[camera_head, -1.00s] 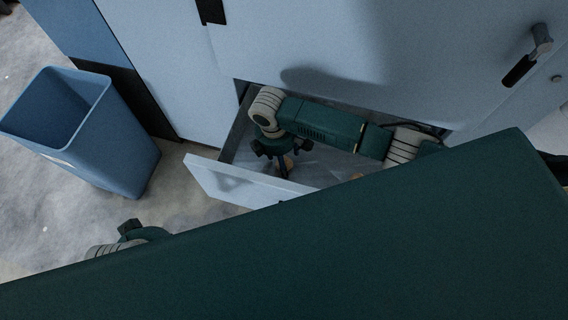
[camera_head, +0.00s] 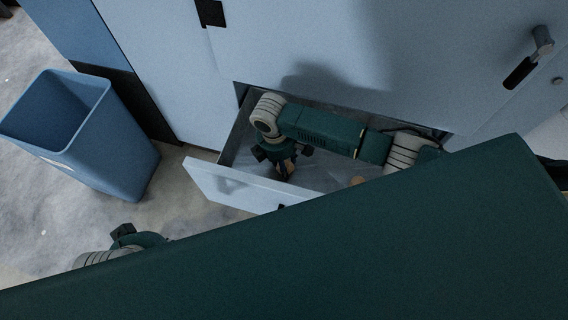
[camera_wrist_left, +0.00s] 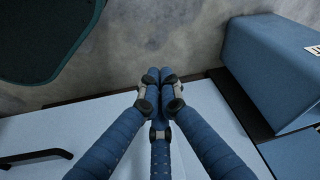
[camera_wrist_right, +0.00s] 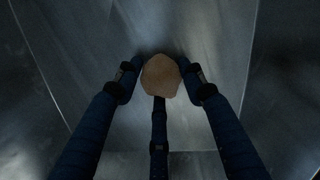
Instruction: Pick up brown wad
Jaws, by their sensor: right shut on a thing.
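The brown wad (camera_wrist_right: 160,76) is a rounded tan lump in the right wrist view. My right gripper (camera_wrist_right: 160,85) has its three fingers closed around it, two at the sides and one from below. In the head view my right gripper (camera_head: 287,170) points down into the open drawer (camera_head: 240,188), and its fingers mostly hide the wad. The drawer floor shows close behind the wad; I cannot tell whether they touch. My left gripper (camera_wrist_left: 160,75) has its fingertips together with nothing between them, above the drawer front in the left wrist view.
Another tan lump (camera_head: 357,181) lies in the drawer to the right, partly hidden by my body. A blue bin (camera_head: 110,150) stands on the floor at left. The machine's pale panels (camera_head: 320,50) rise behind the drawer. Floor between bin and drawer is clear.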

